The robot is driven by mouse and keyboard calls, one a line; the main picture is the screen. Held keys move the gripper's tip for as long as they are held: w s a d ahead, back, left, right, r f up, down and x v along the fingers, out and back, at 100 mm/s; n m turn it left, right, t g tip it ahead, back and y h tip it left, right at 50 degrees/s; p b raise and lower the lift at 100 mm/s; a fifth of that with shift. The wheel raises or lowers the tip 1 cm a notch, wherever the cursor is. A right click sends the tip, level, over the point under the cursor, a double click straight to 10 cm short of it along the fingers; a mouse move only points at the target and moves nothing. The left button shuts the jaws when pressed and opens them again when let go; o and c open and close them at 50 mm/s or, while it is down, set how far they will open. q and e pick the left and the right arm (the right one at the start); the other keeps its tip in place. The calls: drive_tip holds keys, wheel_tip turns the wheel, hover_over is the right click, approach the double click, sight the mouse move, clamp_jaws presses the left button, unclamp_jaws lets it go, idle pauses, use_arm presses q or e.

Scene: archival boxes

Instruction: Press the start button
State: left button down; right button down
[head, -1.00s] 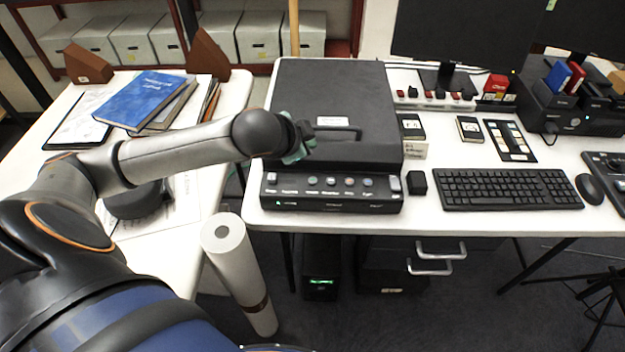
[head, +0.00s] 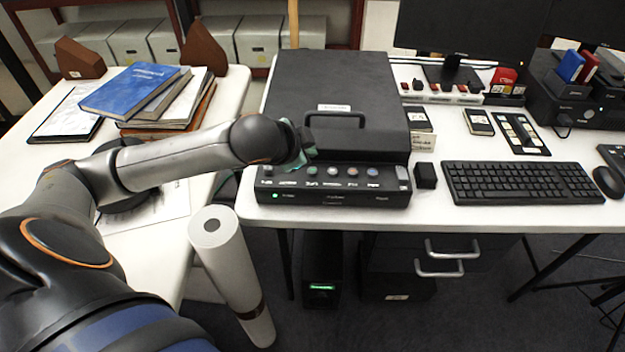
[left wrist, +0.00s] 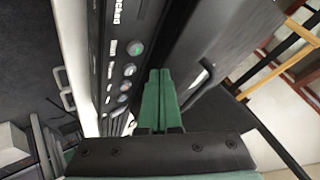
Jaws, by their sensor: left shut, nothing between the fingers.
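A black scanner-like device (head: 335,95) with a closed lid and a raised handle stands on the white desk. Its front panel (head: 335,188) carries a row of small round buttons (head: 331,171), which also show in the left wrist view (left wrist: 129,69). My left gripper (head: 305,152) is above the rear edge of the panel, left of the handle, partly covering that area. In the left wrist view its green fingers (left wrist: 158,75) are together and empty, beside the button row; contact cannot be told. My right gripper is not in view.
A keyboard (head: 522,182) and a small black block (head: 426,175) are right of the device. A white paper roll (head: 232,275) stands between the tables.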

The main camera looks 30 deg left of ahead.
sight(309, 176)
use_arm(q)
drive_tip(key=shift+f, duration=0.7)
drive_tip(key=shift+f+b, duration=0.3)
drive_tip(key=shift+f, duration=0.15)
idle(0.4)
drive_tip(key=shift+f, duration=0.2)
idle(0.7)
drive_tip(key=shift+f, duration=0.25)
